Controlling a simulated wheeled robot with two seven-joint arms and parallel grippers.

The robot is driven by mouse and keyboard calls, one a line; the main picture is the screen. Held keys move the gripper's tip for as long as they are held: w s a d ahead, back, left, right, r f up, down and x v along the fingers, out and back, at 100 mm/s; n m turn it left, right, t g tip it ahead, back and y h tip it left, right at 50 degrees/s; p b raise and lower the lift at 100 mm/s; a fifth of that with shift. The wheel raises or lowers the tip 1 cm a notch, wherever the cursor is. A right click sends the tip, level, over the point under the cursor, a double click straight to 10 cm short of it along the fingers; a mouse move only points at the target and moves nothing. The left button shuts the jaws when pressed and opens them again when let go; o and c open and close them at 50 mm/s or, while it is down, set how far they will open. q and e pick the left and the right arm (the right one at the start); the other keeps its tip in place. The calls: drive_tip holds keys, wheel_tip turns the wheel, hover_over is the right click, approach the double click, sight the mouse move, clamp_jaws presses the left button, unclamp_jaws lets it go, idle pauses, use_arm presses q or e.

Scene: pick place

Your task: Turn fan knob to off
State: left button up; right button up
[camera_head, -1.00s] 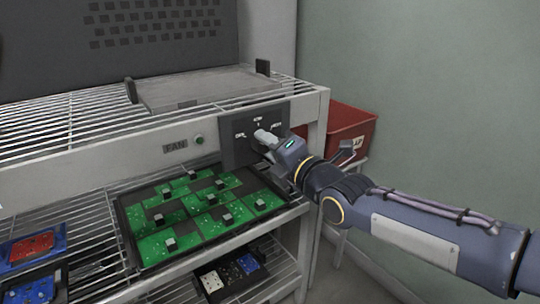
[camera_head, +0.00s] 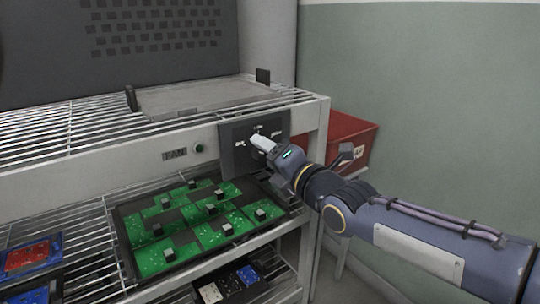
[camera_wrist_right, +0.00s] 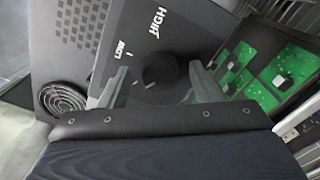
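The dark fan control panel (camera_head: 240,152) is on the shelf front, right of the FAN label (camera_head: 175,154). The right wrist view shows its HIGH and LOW markings and a round black knob (camera_wrist_right: 160,72). My right gripper (camera_head: 262,142) is at the panel, pointing at the knob, which it hides in the head view. In the right wrist view its two fingers (camera_wrist_right: 162,88) are apart on either side of the knob. I cannot tell whether they touch it. My left gripper is not in view.
A tray of green circuit boards (camera_head: 190,222) is on the shelf below the panel. A red bin (camera_head: 345,137) stands right of the rack, near the green wall. Wire shelf edges are close to my right arm.

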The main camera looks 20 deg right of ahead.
drive_tip(key=p+v, duration=0.2)
drive_tip(key=v, duration=0.5)
drive_tip(key=shift+s, duration=0.4)
drive_tip(key=shift+d, duration=0.15)
